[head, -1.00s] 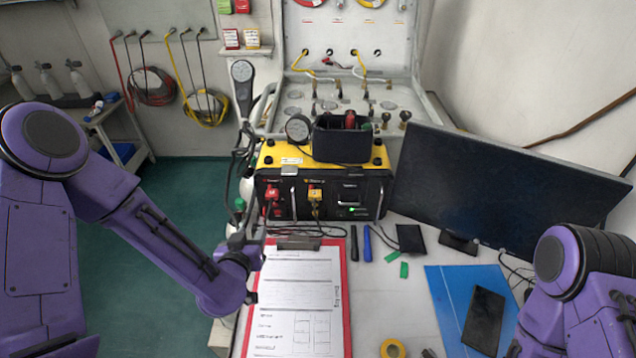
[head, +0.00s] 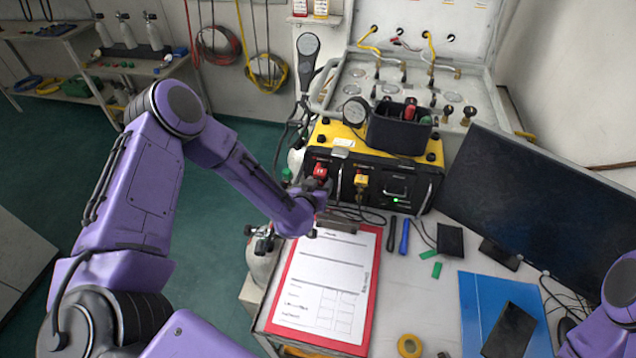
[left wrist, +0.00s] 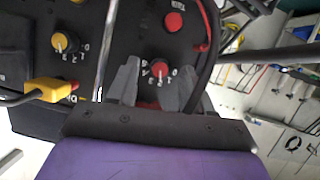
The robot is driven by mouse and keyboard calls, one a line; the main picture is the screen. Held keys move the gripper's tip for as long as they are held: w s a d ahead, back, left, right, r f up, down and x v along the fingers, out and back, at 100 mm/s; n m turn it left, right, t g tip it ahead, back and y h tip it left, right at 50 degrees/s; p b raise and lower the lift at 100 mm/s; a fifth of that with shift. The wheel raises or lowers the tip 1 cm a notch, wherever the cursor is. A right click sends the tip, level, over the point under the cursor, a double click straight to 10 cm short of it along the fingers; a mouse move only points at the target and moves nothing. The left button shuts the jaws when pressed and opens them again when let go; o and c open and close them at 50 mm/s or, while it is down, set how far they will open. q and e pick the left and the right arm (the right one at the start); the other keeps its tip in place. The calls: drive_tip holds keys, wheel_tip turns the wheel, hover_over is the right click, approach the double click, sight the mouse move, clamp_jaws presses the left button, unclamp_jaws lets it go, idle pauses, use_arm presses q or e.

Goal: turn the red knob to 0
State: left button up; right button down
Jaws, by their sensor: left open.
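The red knob (left wrist: 159,67) is on the black front panel of the yellow box (head: 344,136). In the left wrist view, which shows the panel upside down, it has a white pointer mark and small numbers around it; its setting is too small to read surely. My left gripper (left wrist: 152,66) is open, with one finger on each side of the knob; I cannot tell whether they touch it. My right gripper is out of view.
A yellow knob (left wrist: 60,42) and a yellow plug (left wrist: 50,91) are beside the red knob, with a metal handle bar (left wrist: 105,45) between. A red button (left wrist: 173,22) is close by. A clipboard (head: 372,290) lies before the box; a monitor (head: 550,200) stands right.

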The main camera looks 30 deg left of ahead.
use_arm(q)
clamp_jaws()
drive_tip(key=shift+a+f+n+h+b, duration=0.2)
drive_tip(key=shift+n+h+b, duration=0.5)
drive_tip(key=shift+b, duration=0.55)
drive_tip(key=n+t+h+b, duration=0.1)
drive_tip(key=n+b, duration=0.1)
drive_tip(key=b, duration=0.1)
drive_tip(key=n+t+h+b, duration=0.1)
drive_tip(key=n+b, duration=0.1)
drive_tip(key=b, duration=0.1)
drive_tip(key=n+h+b, duration=0.1)
drive_tip(key=n+b, duration=0.1)
drive_tip(key=b, duration=0.1)
drive_tip(key=shift+s+a+f+n+t+b, duration=0.1)
drive_tip(key=shift+a+f+n+t+b, duration=0.2)
drive_tip(key=shift+f+t+b, duration=0.1)
drive_tip(key=shift+r+n+t+b, duration=0.1)
drive_tip(key=shift+n+t+b, duration=0.5)
drive_tip(key=shift+n+b, duration=0.95)
